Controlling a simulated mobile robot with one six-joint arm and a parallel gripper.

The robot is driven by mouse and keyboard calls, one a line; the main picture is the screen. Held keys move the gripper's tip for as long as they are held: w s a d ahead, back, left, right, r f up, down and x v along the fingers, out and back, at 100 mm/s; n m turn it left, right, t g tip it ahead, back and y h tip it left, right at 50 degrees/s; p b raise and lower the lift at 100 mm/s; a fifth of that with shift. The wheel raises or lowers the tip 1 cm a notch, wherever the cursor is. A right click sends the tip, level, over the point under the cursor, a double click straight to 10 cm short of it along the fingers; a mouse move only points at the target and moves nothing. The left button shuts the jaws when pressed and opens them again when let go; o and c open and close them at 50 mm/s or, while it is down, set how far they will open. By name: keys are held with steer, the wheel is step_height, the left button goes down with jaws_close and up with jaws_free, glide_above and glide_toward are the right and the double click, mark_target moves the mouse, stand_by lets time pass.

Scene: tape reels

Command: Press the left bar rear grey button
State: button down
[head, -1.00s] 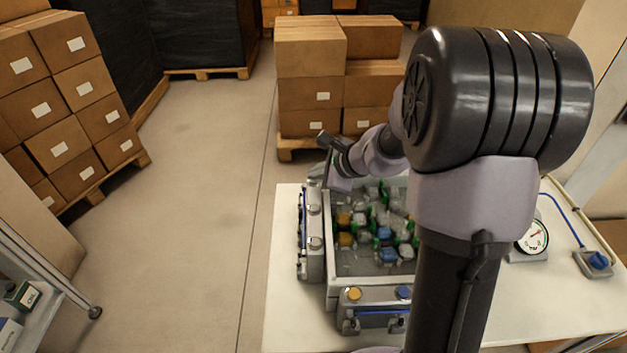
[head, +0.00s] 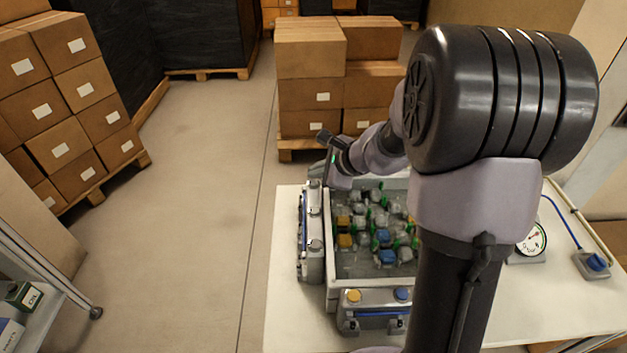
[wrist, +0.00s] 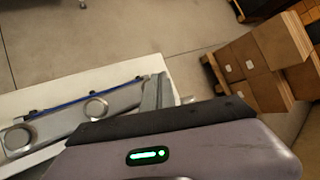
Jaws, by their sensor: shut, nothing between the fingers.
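The left bar (head: 303,262) is a grey strip with round grey buttons and a blue line, along the left side of a grey crate (head: 331,290). A grey button (head: 315,245) shows towards its front. My gripper (head: 336,182) is shut and empty at the rear left corner of the crate, over the rear end of the bar. In the wrist view the bar (wrist: 57,119) shows with two round grey buttons (wrist: 97,107), (wrist: 17,139), beyond my gripper's dark edge. My fingertips are hidden there, and I cannot tell whether they touch a button.
The crate holds many small blue, yellow, green and clear pieces. A front bar (head: 378,300) has a yellow button (head: 353,296) and a blue button (head: 402,293). A gauge (head: 532,240) and a blue-knobbed block (head: 594,262) stand at right. Cartons (head: 310,94) stand behind the table.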

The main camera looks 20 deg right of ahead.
mark_target(316, 184)
steer(key=shift+r, duration=0.1)
step_height(316, 184, up, 5)
steer(key=p, duration=0.4)
stand_by(1.6)
